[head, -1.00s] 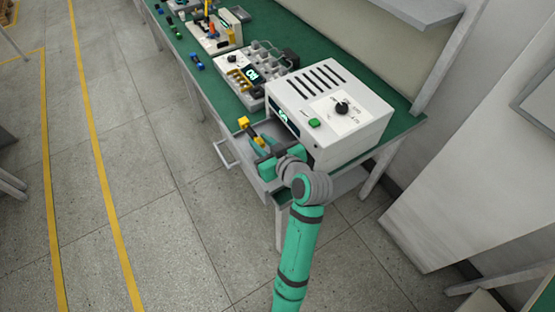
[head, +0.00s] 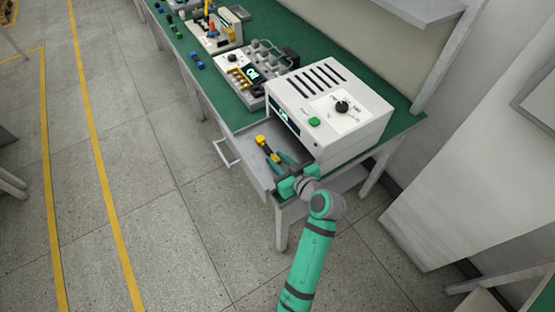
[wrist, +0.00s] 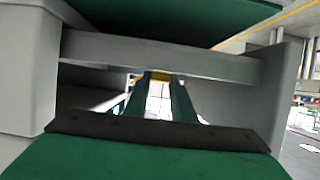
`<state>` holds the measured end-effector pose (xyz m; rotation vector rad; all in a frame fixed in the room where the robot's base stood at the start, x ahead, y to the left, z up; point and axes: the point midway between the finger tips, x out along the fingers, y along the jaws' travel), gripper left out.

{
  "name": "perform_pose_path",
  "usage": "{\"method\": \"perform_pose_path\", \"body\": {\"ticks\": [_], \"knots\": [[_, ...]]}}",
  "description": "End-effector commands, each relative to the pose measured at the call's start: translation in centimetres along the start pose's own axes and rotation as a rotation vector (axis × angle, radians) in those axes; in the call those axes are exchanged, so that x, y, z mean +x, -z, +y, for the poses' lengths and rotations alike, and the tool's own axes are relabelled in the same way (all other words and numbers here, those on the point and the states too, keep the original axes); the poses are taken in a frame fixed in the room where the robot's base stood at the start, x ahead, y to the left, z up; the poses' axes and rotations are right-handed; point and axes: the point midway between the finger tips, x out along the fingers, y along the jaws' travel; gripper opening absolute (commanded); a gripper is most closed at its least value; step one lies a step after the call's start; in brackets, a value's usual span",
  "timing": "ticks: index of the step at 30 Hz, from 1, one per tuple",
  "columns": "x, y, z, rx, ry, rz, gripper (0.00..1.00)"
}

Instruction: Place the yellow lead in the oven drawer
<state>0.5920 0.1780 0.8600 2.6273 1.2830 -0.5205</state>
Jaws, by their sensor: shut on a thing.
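The yellow lead (head: 261,140) is a small yellow piece with a dark part. My gripper (head: 266,149) is shut on it, with the green fingers reaching over the open drawer. The oven drawer (head: 243,163) is a grey tray pulled out from below the white oven (head: 340,115). In the head view the lead appears over the drawer's inside; I cannot tell whether it touches the floor of the drawer. In the wrist view a bit of yellow (wrist: 160,76) shows between the fingertips, and a grey wall-like bar (wrist: 200,65) crosses close by.
The drawer's handle (head: 226,152) sticks out at the left. A grey device with yellow parts (head: 254,72) stands beyond the oven on the green bench (head: 405,122). Several small blue and green pieces lie farther along the bench. The floor left of the bench is clear.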

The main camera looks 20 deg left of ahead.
Motion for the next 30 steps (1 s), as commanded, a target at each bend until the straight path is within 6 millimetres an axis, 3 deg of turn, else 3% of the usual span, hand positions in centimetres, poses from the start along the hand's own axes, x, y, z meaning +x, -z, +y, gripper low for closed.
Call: {"method": "perform_pose_path", "body": {"ticks": [6, 7, 9, 20, 26, 30], "knots": [[0.1, -0.3, 0.0, 0.0, 0.0, 0.0, 0.0], [0.1, -0.2, 0.0, 0.0, 0.0, 0.0, 0.3], [0.1, -0.2, 0.0, 0.0, 0.0, 0.0, 0.42], [-0.1, 0.1, 0.0, 0.0, -0.001, 0.0, 0.42], [-2.8, 0.0, 0.1, 0.001, -0.004, 0.001, 0.42], [-5.8, 0.0, 0.1, 0.0, -0.004, 0.0, 0.42]]}}
